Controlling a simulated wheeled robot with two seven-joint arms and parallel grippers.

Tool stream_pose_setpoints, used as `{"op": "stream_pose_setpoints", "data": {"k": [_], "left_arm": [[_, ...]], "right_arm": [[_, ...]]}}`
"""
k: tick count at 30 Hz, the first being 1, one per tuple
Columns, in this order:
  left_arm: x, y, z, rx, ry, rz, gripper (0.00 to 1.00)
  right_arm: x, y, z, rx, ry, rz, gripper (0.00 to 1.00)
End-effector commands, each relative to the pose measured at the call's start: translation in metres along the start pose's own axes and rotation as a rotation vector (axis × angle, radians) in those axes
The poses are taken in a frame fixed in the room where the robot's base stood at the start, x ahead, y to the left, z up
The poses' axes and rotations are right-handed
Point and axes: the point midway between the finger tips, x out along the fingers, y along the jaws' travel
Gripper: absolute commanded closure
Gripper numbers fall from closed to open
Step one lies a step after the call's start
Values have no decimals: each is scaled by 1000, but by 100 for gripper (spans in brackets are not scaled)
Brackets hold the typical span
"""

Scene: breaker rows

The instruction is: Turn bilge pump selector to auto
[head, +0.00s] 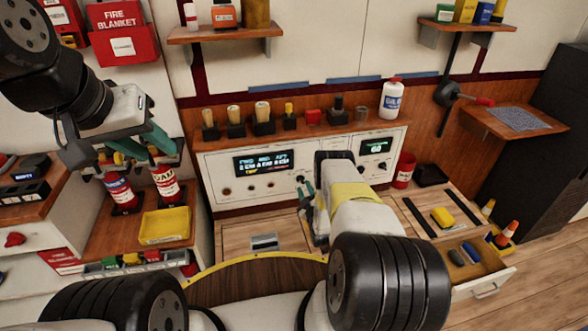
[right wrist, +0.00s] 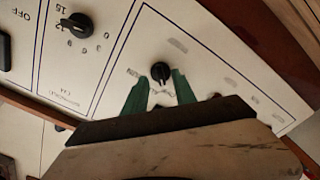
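A white control panel (head: 222,165) stands along the back wall, with screens and small knobs. In the right wrist view, a black rotary knob (right wrist: 161,71) with a light pointer mark sits inside a dark-outlined field; its label is too small to read, so I cannot tell whether it is the bilge pump selector. My right gripper (right wrist: 157,88) is open, its green fingers apart just below and to either side of this knob; contact is unclear. In the head view my right gripper (head: 308,190) is close to the panel front. My left gripper (head: 125,155) is open and empty, far from the panel.
A second black knob (right wrist: 77,25) with number marks is at upper left in the wrist view. Several handles line the panel top beside a white bottle (head: 392,99). Fire extinguishers (head: 164,184) and a yellow tray (head: 165,224) are below my left gripper. An open drawer (head: 470,262) is at right.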

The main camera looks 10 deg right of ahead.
Motion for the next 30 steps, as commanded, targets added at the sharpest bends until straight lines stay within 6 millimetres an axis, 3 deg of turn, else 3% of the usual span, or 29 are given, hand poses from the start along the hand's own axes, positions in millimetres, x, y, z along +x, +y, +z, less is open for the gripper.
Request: {"op": "stream_pose_setpoints", "data": {"k": [6,15,16,21,30], "left_arm": [[0,0,0,0,0,0,64],[0,0,0,0,0,0,64],[0,0,0,0,0,0,64],[0,0,0,0,0,0,64],[0,0,0,0,0,0,64]], "right_arm": [[24,0,0,0,0,0,67],[27,0,0,0,-2,-1,67],[27,0,0,0,-2,-1,69],[27,0,0,0,-2,-1,100],[27,0,0,8,-2,-2,100]]}}
